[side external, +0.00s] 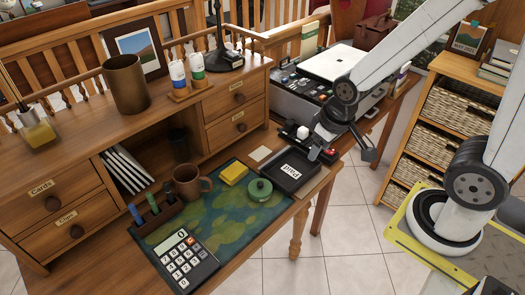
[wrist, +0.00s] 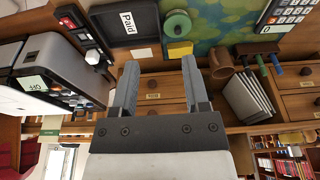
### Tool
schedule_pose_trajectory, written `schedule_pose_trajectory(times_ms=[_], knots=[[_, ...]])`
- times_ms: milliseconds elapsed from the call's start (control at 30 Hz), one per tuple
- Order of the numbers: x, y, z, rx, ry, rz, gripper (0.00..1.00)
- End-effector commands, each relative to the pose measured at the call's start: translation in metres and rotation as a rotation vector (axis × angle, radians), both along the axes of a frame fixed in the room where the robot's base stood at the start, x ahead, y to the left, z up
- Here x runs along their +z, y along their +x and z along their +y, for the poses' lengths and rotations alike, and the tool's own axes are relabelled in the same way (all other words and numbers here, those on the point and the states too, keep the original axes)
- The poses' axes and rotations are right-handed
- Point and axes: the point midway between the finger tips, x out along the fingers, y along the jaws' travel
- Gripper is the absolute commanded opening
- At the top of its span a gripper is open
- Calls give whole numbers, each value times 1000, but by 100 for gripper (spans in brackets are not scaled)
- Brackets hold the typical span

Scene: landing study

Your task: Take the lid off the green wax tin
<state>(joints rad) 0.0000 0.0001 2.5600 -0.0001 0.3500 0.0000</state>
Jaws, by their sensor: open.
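The green wax tin (side external: 259,191) is a small round tin on the map-patterned desk mat (side external: 225,215), near its right edge. A round lid with a small knob appears to sit on its top. The tin also shows near the top of the wrist view (wrist: 177,25). My gripper (side external: 345,153) is open and empty, to the right of the tin and higher, apart from it. In the wrist view my gripper's two fingers (wrist: 159,64) are spread wide, with nothing between them; the tin is beyond their tips.
A black tray (side external: 311,178) labelled "Paid" lies right of the tin. A yellow block (side external: 234,173) and brown mug (side external: 187,183) stand left of it. A calculator (side external: 182,263) lies at the front. A printer (side external: 335,75) stands behind. The mat in front of the tin is bare.

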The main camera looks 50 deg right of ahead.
Motion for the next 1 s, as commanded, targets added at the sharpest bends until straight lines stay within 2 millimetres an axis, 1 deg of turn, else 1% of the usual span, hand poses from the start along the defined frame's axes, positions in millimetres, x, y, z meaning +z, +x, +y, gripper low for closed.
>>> schedule_pose_trajectory(times_ms=[33, 67, 100, 367, 567, 667, 767, 1000], knots=[[0, 0, 0, 0, 0, 0, 59], [0, 0, 0, 0, 0, 0, 68], [0, 0, 0, 0, 0, 0, 69], [0, 0, 0, 1, 0, 0, 69], [-2, 7, 1, 56, -12, 9, 69], [-6, 16, 2, 129, -27, 21, 69], [-11, 30, 4, 237, -49, 37, 69], [-34, 69, 10, 581, -105, 86, 69]])
